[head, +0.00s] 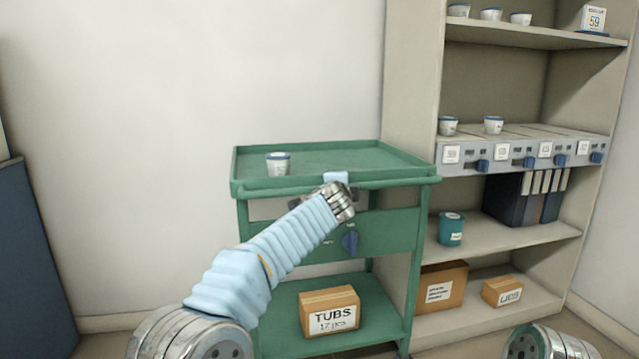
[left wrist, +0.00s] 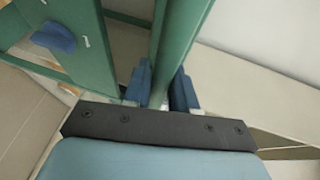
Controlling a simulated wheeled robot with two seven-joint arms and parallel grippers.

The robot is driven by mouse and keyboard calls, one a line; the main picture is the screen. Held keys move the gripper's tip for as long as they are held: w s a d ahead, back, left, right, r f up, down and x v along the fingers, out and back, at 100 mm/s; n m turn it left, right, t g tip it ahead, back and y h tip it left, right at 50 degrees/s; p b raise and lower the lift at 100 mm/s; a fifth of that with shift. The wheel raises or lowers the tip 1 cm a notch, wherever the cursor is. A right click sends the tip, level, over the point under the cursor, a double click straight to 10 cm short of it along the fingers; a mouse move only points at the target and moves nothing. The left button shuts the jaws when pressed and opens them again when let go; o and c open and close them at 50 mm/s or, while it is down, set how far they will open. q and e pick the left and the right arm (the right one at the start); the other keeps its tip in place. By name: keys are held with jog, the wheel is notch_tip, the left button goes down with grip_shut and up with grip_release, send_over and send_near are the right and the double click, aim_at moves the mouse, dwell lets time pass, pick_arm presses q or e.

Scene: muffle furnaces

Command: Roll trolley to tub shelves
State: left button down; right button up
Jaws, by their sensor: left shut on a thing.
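The green trolley (head: 345,156) stands against the wall, beside the left side of the tub shelves (head: 412,75). One white tub with a blue rim (head: 278,164) stands on its top tray. My left gripper (head: 337,182) is at the trolley's front handle bar (head: 405,183), its fingers mostly hidden by my wrist. In the left wrist view the blue fingers (left wrist: 160,90) are shut around the green handle bar (left wrist: 175,45). The shelves hold several similar tubs on the top and middle levels. My right gripper is out of view; only part of my right arm shows at bottom right.
A carton marked TUBS (head: 329,310) sits on the trolley's lower shelf. The shelves also carry a teal canister (head: 451,229), dark binders (head: 510,198), two cartons and a drawer row with blue knobs. A dark blue cabinet (head: 30,260) stands at far left, with clear floor between.

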pick_arm(q)
jog(key=shift+w+d, duration=0.2)
jog(key=shift+d, duration=0.7)
jog(key=c, duration=1)
grip_release()
jog(key=shift+d, duration=0.1)
jog(key=shift+s, duration=0.3)
jog(key=b+v, duration=0.5)
jog(key=v, duration=0.8)
jog(key=shift+r, duration=0.1)
